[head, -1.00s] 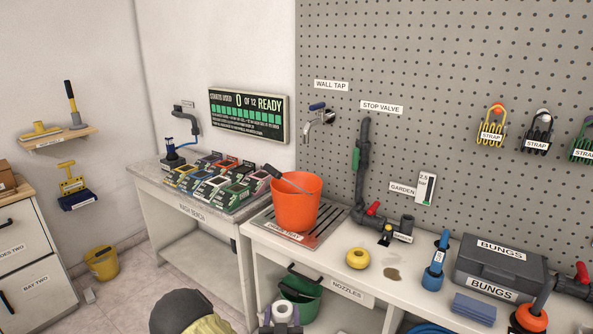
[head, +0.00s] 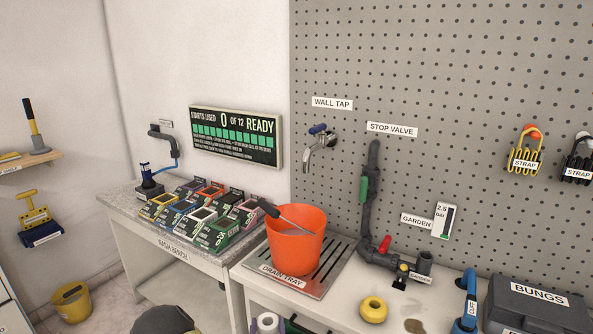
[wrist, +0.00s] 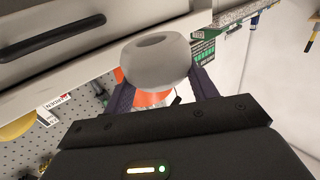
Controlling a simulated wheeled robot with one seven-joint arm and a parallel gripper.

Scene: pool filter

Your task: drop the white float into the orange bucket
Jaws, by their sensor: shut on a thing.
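The orange bucket (head: 296,252) stands upright on the drain tray, with a dark-handled tool leaning out over its rim. The white float (wrist: 155,64), a thick ring with a hole, sits between the dark purple fingers of my gripper (wrist: 160,88) in the wrist view. My gripper is shut on it. Part of the float (head: 267,322) shows at the bottom edge of the head view, in front of the bench and apart from the bucket. Orange of the bucket (wrist: 152,99) shows behind the float in the wrist view.
The slotted drain tray (head: 335,262) lies under the bucket. A wall tap (head: 322,140) is above it, and stop valve piping (head: 368,200) stands to its right. Several coloured boxes (head: 200,212) crowd the wash bench at left. A yellow ring (head: 373,310) lies on the bench.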

